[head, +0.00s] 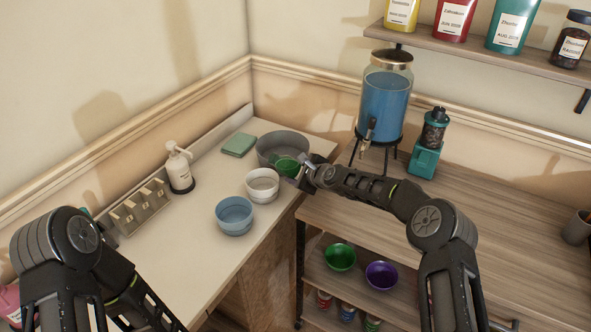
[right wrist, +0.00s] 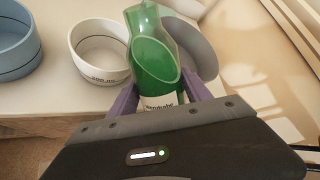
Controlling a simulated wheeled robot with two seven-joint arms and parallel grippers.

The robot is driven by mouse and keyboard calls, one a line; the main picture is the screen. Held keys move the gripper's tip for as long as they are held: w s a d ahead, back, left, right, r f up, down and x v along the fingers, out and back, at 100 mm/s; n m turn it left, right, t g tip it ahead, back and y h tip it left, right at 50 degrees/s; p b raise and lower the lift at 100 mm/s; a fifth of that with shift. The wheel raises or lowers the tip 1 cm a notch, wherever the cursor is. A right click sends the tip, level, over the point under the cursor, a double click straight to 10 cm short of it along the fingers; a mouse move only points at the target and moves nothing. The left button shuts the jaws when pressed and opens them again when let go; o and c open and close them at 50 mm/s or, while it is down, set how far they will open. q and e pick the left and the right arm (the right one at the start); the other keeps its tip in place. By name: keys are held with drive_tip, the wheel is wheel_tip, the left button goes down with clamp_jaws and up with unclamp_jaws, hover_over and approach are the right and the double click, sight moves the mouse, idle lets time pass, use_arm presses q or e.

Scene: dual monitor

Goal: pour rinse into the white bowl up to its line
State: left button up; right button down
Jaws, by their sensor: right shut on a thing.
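The white bowl (head: 262,190) stands on the pale counter, left of my right gripper (head: 303,174). My right gripper (right wrist: 165,100) is shut on a green, see-through vessel (right wrist: 152,65) with a white label, only partly readable. In the head view the green vessel (head: 287,166) is in front of the grey basin, beside and apart from the white bowl. Whether the vessel holds liquid is unclear. My left arm shows at left, but its gripper is out of view.
A blue bowl (head: 235,217) stands just in front of the white bowl. The grey basin (head: 270,146) is behind. A pump bottle (head: 179,168) and a rack (head: 139,208) stand left. A blue-filled dispenser (head: 386,100) stands on the wooden table (head: 480,205).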

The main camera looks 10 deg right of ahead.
sight(298, 163)
drive_tip(key=shift+d+r+n+h+p, duration=0.2)
drive_tip(key=shift+n+h+p, duration=0.1)
drive_tip(key=shift+p, duration=0.7)
drive_tip(key=shift+d+r+n+h+p, duration=0.2)
drive_tip(key=shift+n+h+p, duration=0.55)
drive_tip(key=shift+p, duration=1.65)
drive_tip(key=shift+f+m, duration=0.1)
drive_tip(key=shift+m, duration=0.15)
drive_tip(key=shift+r+h+p, duration=0.45)
drive_tip(key=shift+h+p, duration=0.1)
drive_tip(key=shift+p, duration=0.65)
drive_tip(key=shift+r+n+g, duration=0.3)
drive_tip(key=shift+n, duration=0.1)
drive_tip(key=shift+r+n+h, duration=0.3)
drive_tip(key=shift+r+h, duration=0.1)
drive_tip(key=shift+h, duration=0.2)
idle(0.7)
drive_tip(key=shift+r+n+h+b, duration=0.3)
drive_tip(key=shift+r+h, duration=0.1)
drive_tip(key=shift+r, duration=0.05)
idle(1.0)
